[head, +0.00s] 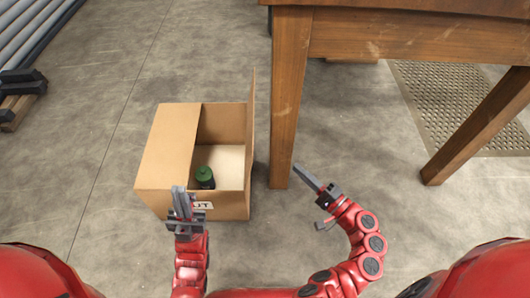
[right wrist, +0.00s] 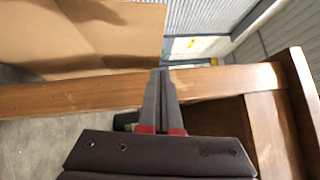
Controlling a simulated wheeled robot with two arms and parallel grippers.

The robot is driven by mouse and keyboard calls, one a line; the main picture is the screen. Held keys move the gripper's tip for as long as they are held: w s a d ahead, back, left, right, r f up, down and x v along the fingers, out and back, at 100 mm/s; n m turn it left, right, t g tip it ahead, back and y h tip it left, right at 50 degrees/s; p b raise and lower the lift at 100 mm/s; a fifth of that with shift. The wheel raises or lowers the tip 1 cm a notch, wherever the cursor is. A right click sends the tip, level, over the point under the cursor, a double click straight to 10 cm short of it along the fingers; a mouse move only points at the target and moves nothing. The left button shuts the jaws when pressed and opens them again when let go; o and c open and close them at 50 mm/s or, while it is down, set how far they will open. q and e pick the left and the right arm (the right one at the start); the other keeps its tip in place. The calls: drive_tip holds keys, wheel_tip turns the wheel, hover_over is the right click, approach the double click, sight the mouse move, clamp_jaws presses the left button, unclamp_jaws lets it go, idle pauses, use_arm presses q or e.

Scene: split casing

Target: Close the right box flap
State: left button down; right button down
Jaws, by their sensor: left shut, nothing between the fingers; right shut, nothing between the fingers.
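The cardboard box (head: 160,198) stands on the floor. Its left flap (head: 168,145) lies folded over the left part of the opening. Its right flap (head: 251,125) stands upright along the right side, so the right part is open. A cardboard panel (right wrist: 90,35) shows at upper left in the right wrist view. My left gripper (head: 180,190) is shut and empty in front of the box's near side. My right gripper (head: 298,168) is shut and empty, right of the box and apart from the right flap. Its closed fingers (right wrist: 163,75) also show in the right wrist view.
A dark green cylindrical object (head: 205,177) stands inside the box. A wooden table (head: 400,35) is at right, its leg (head: 287,100) close beside the right flap. A perforated floor mat (head: 455,100) lies under the table.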

drive_tip(key=s+a+b+x, duration=0.2)
drive_tip(key=x, duration=1)
drive_tip(key=shift+w+r, duration=0.15)
drive_tip(key=shift+w, duration=0.05)
drive_tip(key=shift+a+r, duration=0.1)
drive_tip(key=shift+a, duration=0.1)
